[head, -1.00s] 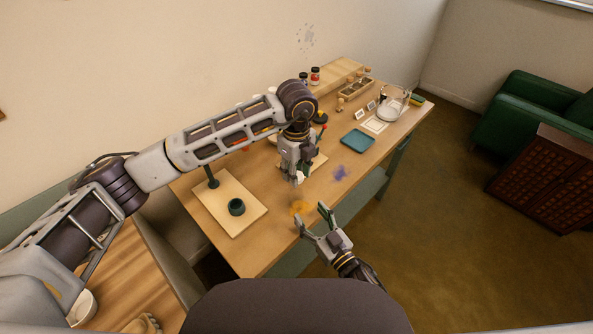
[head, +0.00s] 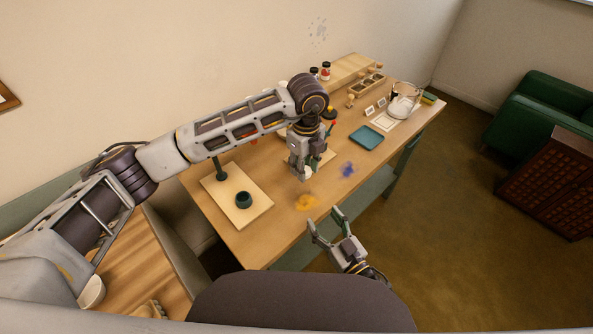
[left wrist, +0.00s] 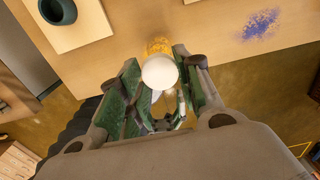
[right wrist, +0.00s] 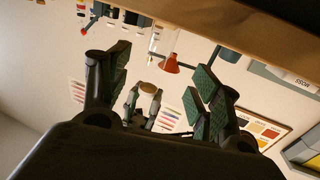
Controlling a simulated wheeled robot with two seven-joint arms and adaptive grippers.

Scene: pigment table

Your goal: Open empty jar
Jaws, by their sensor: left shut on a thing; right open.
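My left gripper (head: 301,172) points down above the front part of the table and is shut on a small jar with a round white top (left wrist: 160,72). In the head view only a little white of this jar (head: 308,172) shows at the fingertips. In the right wrist view my left gripper (right wrist: 145,102) holds the jar, whose tan end (right wrist: 148,89) shows. Whether the white top is a lid, and whether the jar is empty, I cannot tell. My right gripper (head: 325,222) is open and empty, lower in the picture, just off the table's front edge.
Orange-yellow powder (head: 305,202) and blue powder (head: 347,170) lie on the table (head: 264,235). A dark green mortar (head: 243,200) stands on a pale board (head: 225,212) at left. A teal tray (head: 367,138), a glass vessel (head: 402,103) and dark-capped jars (head: 325,70) are farther back.

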